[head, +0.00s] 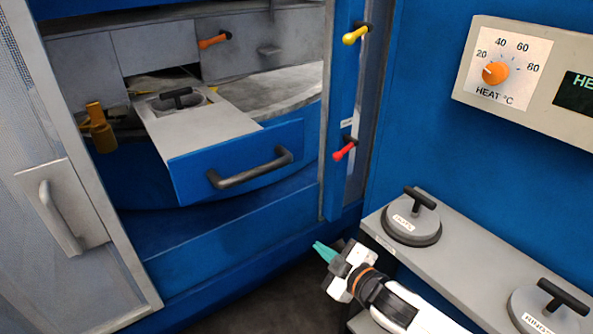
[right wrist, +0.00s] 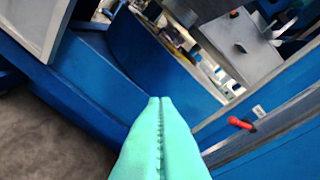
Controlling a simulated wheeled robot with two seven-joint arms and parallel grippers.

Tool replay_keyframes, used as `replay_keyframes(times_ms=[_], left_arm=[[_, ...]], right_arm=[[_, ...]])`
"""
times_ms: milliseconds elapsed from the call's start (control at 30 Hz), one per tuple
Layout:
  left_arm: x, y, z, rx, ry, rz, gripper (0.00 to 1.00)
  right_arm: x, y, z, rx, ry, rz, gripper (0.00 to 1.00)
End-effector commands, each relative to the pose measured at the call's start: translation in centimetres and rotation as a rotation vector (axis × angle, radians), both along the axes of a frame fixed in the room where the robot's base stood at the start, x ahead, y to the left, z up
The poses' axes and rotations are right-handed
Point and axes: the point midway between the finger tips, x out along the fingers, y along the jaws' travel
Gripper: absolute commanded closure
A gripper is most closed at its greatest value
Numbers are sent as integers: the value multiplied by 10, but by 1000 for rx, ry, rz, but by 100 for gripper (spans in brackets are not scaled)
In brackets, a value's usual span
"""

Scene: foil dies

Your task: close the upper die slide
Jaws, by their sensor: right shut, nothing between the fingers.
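The upper die slide (head: 205,128) is pulled out of the blue machine toward me. It has a grey top plate, a blue front panel (head: 235,160) and a dark bar handle (head: 250,168). A round die with a black T-handle (head: 177,98) sits on its top plate toward the back. My right gripper (head: 323,250), with teal fingers, is below and to the right of the slide front, apart from it. Its fingers are shut and empty, and they also show in the right wrist view (right wrist: 160,135). My left gripper is not in view.
An open mesh door (head: 110,235) with a grey handle stands at left. A blue post (head: 335,190) carries a yellow lever (head: 355,35) and a red lever (head: 344,151). A grey shelf (head: 465,250) at right holds two round dies. A heat dial (head: 495,72) is above it.

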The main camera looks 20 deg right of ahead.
Motion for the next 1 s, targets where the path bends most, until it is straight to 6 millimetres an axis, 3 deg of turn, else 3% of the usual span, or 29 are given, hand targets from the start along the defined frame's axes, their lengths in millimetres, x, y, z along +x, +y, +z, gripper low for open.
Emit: replay_keyframes(times_ms=[33, 167, 300, 400, 533, 667, 867, 1000], left_arm=[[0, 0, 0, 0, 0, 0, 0], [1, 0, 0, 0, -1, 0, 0], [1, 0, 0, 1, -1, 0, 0], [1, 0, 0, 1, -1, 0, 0], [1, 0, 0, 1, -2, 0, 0], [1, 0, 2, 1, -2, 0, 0], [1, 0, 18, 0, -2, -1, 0], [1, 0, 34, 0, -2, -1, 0]], right_arm=[[14, -2, 24, -61, -110, 82, 100], [32, -5, 76, -207, -369, 320, 100], [31, -25, 117, -360, -567, 563, 100], [23, -43, 137, -444, -648, 697, 100], [13, -61, 152, -507, -698, 806, 100], [9, -66, 158, -526, -715, 846, 100], [19, -44, 163, -522, -720, 851, 100], [33, -16, 165, -519, -722, 851, 100]])
